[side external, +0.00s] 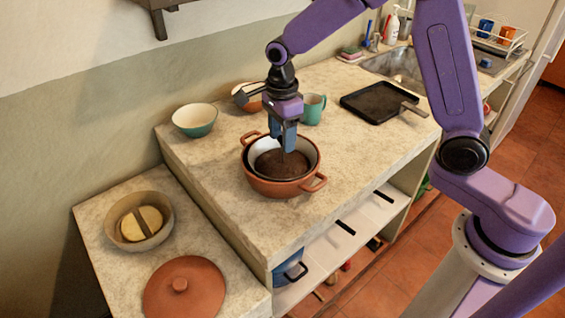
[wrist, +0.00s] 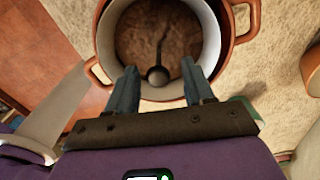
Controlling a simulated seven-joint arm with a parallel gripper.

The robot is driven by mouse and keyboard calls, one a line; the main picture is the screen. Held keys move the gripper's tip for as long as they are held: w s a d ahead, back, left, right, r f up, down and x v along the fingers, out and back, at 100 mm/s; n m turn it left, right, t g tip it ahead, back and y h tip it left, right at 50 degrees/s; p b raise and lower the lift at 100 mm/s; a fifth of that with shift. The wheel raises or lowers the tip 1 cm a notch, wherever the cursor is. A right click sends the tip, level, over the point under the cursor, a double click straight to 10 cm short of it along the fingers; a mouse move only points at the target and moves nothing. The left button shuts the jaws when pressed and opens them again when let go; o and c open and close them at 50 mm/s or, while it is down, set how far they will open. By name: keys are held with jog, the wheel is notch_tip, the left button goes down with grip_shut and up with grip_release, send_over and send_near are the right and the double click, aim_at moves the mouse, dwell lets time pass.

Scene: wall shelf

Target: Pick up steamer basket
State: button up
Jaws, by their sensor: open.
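A terracotta pot (side external: 287,188) with two side handles stands on the raised counter; it also shows in the wrist view (wrist: 237,27). Inside it sits a pale round insert (side external: 261,150), likely the steamer basket, with a brown, rough-looking bottom. In the wrist view the insert (wrist: 209,32) has a thin dark stem ending in a round knob (wrist: 158,76) near its middle. My gripper (side external: 287,149) points down over the pot. In the wrist view its open fingers (wrist: 160,69) lie on either side of the knob. Whether they touch it I cannot tell.
A cream-and-green bowl (side external: 195,120), a green mug (side external: 314,108) and a black tray (side external: 374,101) stand around the pot. The lower counter holds a tan bowl (side external: 156,235) with yellow contents and a terracotta lid (side external: 184,291).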

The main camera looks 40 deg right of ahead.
aim_at(282, 167)
notch_tip(282, 167, down, 5)
jog(key=shift+s, duration=0.1)
dwell(0.3)
grip_shut()
jog(key=shift+r, duration=0.1)
